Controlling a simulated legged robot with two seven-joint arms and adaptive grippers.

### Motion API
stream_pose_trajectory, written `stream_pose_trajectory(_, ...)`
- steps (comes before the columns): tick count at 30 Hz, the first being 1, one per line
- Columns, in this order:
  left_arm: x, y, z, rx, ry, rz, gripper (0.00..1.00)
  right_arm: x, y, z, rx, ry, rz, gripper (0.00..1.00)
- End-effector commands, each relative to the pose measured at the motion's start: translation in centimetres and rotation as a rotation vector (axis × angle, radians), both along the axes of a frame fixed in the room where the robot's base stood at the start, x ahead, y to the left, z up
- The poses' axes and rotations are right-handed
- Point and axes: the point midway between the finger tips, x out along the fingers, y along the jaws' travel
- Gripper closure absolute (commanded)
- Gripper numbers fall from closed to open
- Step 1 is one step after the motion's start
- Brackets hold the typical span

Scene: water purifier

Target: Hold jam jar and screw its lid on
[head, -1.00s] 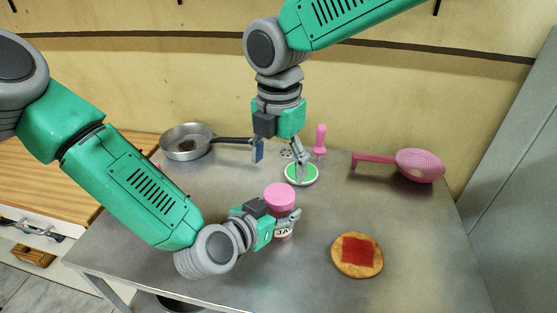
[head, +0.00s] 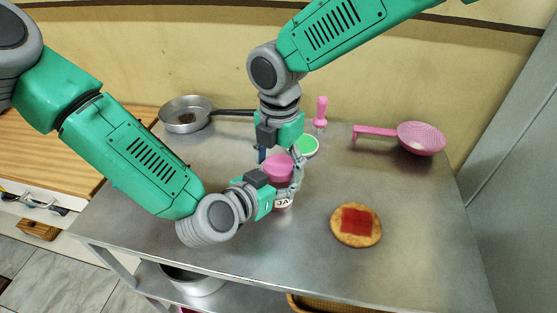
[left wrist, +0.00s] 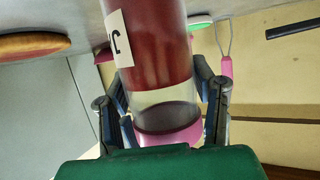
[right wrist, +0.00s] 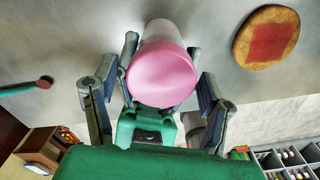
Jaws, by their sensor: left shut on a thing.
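The jam jar (head: 284,203) stands upright on the metal table, dark red inside with a white label. In the left wrist view it shows inverted (left wrist: 155,45), with clear glass near its top. The pink lid (head: 278,168) sits on top of the jar; I cannot tell whether it is screwed tight. My left gripper (left wrist: 157,80) is shut around the jar's upper part, below the lid. My right gripper (right wrist: 163,58) is above the jar, its fingers open on both sides of the lid (right wrist: 160,78). Finger contact with the lid is unclear.
Bread with red jam (head: 356,225) lies right of the jar. A green-and-white disc (head: 308,146) lies behind my right gripper. A pink-handled tool (head: 321,110), pink strainer (head: 421,138) and metal pan (head: 185,113) are at the back. The table's front right is clear.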

Motion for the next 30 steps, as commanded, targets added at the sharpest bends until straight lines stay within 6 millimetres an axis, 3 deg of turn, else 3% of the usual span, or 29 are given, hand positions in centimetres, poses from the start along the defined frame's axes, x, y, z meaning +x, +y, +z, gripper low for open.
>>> stream_pose_trajectory(1,-0.02,0.01,-0.06,0.001,0.001,0.0,1.0,0.0,0.01,0.01,0.0,0.0,0.0,0.54)
stream_pose_trajectory(3,-0.02,0.01,-0.06,0.001,0.001,0.0,1.0,0.0,0.02,0.02,0.0,0.0,0.0,0.79)
stream_pose_trajectory(4,-0.03,-0.01,-0.05,0.001,0.001,0.0,1.0,0.01,0.03,0.02,0.001,-0.001,0.0,0.82)
stream_pose_trajectory(8,-0.04,-0.02,-0.05,0.0,0.001,-0.001,1.0,0.02,0.05,0.04,0.001,-0.001,-0.013,0.82)
stream_pose_trajectory(11,-0.05,-0.04,-0.05,0.0,0.001,-0.002,1.0,0.01,0.1,0.05,0.0,-0.002,-0.121,0.82)
stream_pose_trajectory(21,-0.09,-0.11,-0.04,0.0,0.001,-0.004,1.0,0.06,0.18,0.02,0.002,-0.004,-0.804,0.82)
stream_pose_trajectory(30,-0.14,-0.17,-0.04,-0.001,0.002,-0.006,1.0,0.06,0.29,0.04,0.005,-0.001,-0.889,0.82)
